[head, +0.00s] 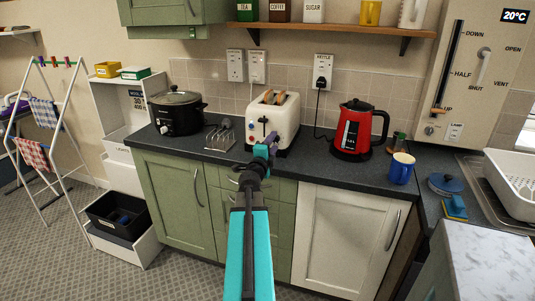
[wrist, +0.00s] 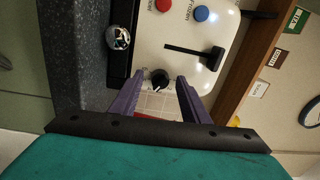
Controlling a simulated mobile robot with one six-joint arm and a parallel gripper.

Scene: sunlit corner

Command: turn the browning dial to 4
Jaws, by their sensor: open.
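The white toaster (head: 285,122) stands on the dark counter with two slices of bread in its top. Its front fills the middle of the wrist view (wrist: 225,35). The black round browning dial (wrist: 160,79) shows there, low on the front, with a small pale mark I cannot read as a number. My gripper (wrist: 160,84) is open, its two purple fingers to the left and right of the dial in that view. I cannot tell whether they touch it. In the head view my gripper (head: 264,149) is in front of the toaster and hides part of its front.
A black lever (wrist: 193,53), a red button (wrist: 163,5) and a blue button (wrist: 201,13) are on the same front. A metal rack (head: 220,135) and a slow cooker (head: 177,112) stand to the left, a red kettle (head: 353,130) to the right.

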